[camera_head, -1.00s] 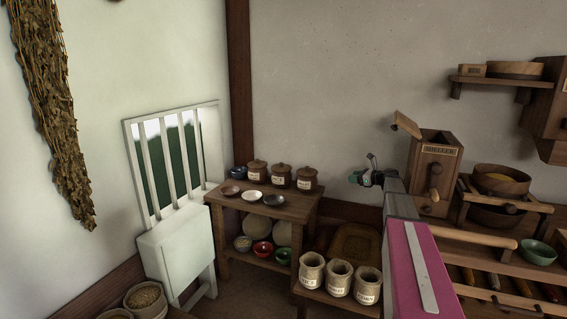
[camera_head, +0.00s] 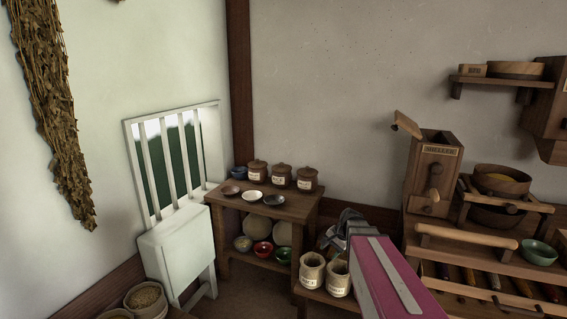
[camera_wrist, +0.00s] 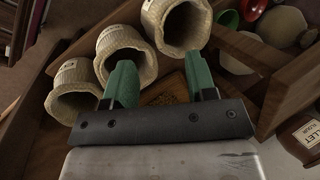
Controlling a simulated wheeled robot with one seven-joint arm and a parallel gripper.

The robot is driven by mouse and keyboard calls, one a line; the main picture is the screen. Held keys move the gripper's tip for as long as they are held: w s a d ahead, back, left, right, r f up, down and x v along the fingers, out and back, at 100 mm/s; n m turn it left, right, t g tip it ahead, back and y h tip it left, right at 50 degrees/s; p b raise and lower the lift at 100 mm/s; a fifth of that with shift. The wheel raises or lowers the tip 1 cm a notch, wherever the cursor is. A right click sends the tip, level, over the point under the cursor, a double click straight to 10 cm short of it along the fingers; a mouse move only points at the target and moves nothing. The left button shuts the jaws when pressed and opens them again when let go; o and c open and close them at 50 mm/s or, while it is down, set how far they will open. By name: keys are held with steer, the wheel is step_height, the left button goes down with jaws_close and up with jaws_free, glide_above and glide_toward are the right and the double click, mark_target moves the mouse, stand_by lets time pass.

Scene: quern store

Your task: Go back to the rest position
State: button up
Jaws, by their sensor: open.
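My gripper (camera_wrist: 160,85) shows in the wrist view with its two green fingers apart and nothing between them. It hangs above the low shelf that holds the woven sacks, and the open sacks (camera_wrist: 125,52) stand just past the fingertips. In the head view my pink arm reaches in from the lower right, and its end (camera_head: 345,228) is over the back of that low shelf. The fingers are hard to make out there. My arm hides the third sack in the head view.
A wooden table (camera_head: 290,210) with lidded jars and small dishes stands to the left. The sacks (camera_head: 312,268) are close to my arm. A wooden mill box (camera_head: 434,172) and a rack with bowls stand to the right. A white slatted frame (camera_head: 178,240) leans at the left wall.

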steer(key=s+f+n+g+h, duration=0.1)
steer(key=s+f+n+h, duration=0.1)
steer(key=s+n+h, duration=0.2)
steer(key=s+n, duration=0.3)
steer(key=s, duration=0.5)
steer(key=shift+s, duration=0.35)
